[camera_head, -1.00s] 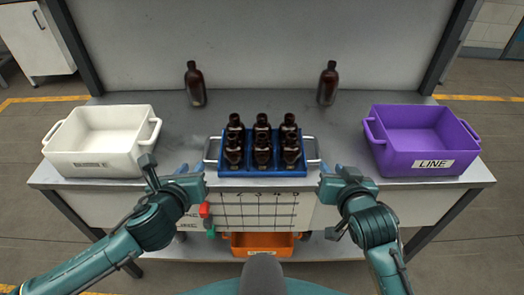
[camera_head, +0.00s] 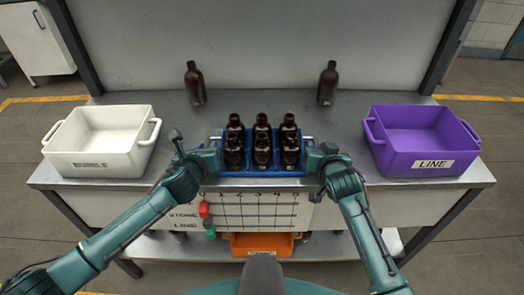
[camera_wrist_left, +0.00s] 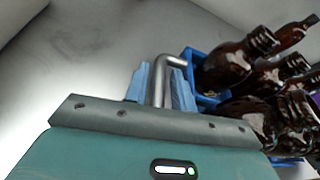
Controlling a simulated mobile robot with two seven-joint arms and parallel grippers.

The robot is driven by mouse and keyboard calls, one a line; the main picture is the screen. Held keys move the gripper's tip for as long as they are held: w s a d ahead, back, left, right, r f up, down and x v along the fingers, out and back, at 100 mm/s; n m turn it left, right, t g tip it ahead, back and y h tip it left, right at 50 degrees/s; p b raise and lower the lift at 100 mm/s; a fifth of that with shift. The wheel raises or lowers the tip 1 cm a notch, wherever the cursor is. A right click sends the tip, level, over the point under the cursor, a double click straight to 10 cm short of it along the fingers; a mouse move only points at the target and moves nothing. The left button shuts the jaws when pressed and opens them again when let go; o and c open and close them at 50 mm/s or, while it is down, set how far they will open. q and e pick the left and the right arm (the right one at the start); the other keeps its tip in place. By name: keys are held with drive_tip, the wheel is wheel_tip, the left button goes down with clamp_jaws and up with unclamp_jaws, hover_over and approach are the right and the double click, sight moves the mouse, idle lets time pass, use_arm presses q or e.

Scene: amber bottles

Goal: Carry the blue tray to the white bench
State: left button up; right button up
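The blue tray (camera_head: 262,174) rests on the grey bench top between my two arms, holding several amber bottles in rows. It has a metal bar handle at each side. No separate white bench is clearly identifiable.
A white bin (camera_head: 100,165) stands left and a purple bin (camera_head: 425,160) labelled LINE right. Two loose amber bottles (camera_head: 195,84) (camera_head: 327,84) stand behind the tray. An orange bin (camera_head: 262,244) sits on the shelf below. A white cabinet (camera_head: 36,40) stands at far left.

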use_arm(q)
drive_tip(key=shift+c, duration=0.5)
use_arm(e)
drive_tip(key=shift+c, duration=0.5)
use_arm(q)
clamp_jaws()
use_arm(e)
clamp_jaws()
